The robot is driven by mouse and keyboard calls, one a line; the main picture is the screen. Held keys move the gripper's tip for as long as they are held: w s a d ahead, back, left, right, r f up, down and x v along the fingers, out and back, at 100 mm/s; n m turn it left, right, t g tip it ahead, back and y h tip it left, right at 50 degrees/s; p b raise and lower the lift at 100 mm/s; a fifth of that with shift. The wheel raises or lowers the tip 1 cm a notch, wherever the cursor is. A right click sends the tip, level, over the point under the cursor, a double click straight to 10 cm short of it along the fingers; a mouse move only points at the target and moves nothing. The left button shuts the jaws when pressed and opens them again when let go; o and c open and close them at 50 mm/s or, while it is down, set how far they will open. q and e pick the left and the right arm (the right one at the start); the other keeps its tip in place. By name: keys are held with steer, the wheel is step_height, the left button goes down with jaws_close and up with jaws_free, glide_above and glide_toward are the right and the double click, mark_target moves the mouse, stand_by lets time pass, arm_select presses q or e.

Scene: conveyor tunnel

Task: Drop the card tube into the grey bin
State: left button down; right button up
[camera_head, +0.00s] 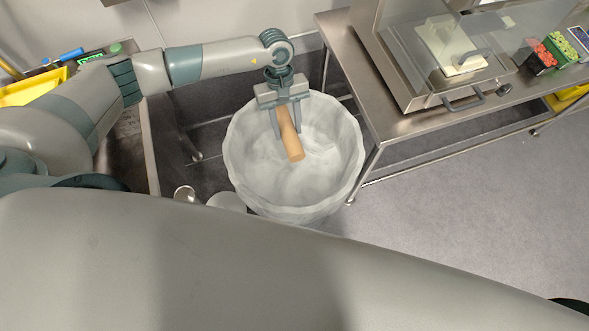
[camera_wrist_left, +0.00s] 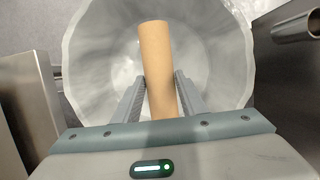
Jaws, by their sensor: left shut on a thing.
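The card tube (camera_head: 291,140) is a plain orange-tan cylinder, held tilted over the mouth of the grey bin (camera_head: 345,170). My left gripper (camera_head: 288,125) is shut on the tube, with a finger on each side of it. In the left wrist view the tube (camera_wrist_left: 157,55) lies between the two fingers (camera_wrist_left: 158,95) and points out over the bin (camera_wrist_left: 225,50). The bin is round, pale grey-white and wide open, and I see nothing lying in it. My right gripper does not show in either view.
A metal table (camera_head: 400,122) with a clear-covered machine (camera_head: 450,60) stands right of the bin. Red and green small items (camera_head: 553,50) sit on it. A metal cylinder (camera_head: 184,194) is left of the bin. Grey floor (camera_head: 450,200) is free at the right.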

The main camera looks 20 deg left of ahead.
arm_select(q)
steer(key=shift+w, duration=0.15)
stand_by(0.3)
steer(key=shift+f+b, duration=0.85)
steer(key=shift+f, duration=2.1)
steer(key=c, duration=1)
jaws_free()
steer(key=shift+r, duration=0.1)
